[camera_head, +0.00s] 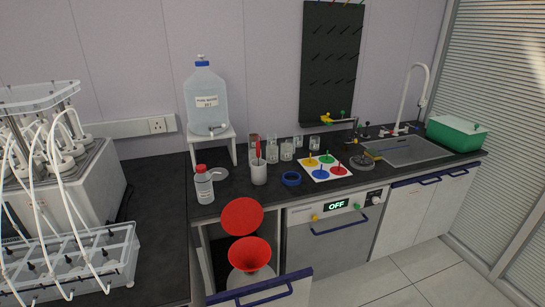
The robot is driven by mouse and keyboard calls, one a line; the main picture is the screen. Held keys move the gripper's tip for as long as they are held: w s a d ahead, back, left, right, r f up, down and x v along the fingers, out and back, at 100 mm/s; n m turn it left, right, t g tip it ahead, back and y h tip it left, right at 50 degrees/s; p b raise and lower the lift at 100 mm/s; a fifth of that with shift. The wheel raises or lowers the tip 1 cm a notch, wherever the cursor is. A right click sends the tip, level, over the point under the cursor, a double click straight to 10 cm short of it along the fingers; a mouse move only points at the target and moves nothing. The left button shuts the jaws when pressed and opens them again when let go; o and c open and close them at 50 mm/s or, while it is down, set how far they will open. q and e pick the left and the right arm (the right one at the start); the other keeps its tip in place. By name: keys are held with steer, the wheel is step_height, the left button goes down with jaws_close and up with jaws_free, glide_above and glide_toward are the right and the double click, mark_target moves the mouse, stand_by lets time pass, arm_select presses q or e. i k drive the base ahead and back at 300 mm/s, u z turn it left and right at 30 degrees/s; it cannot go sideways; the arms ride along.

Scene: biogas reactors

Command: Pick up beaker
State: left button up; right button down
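Several clear glass beakers stand in a loose group at the back of the dark counter, near the wall. One beaker (287,151) stands in the middle of the group. Another glass vessel (271,152) is just left of it. A further beaker (314,143) stands at the right, behind the colored-dot card. The pictures do not single out one beaker. Neither of my grippers is in view.
A red-capped bottle (204,187) is left. A card with colored dots (325,168) is right. An open drawer (262,290) juts out below.

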mark_target(272, 154)
steer(key=z, duration=1.7)
steer(key=i, duration=2.4)
steer(key=u, duration=3.4)
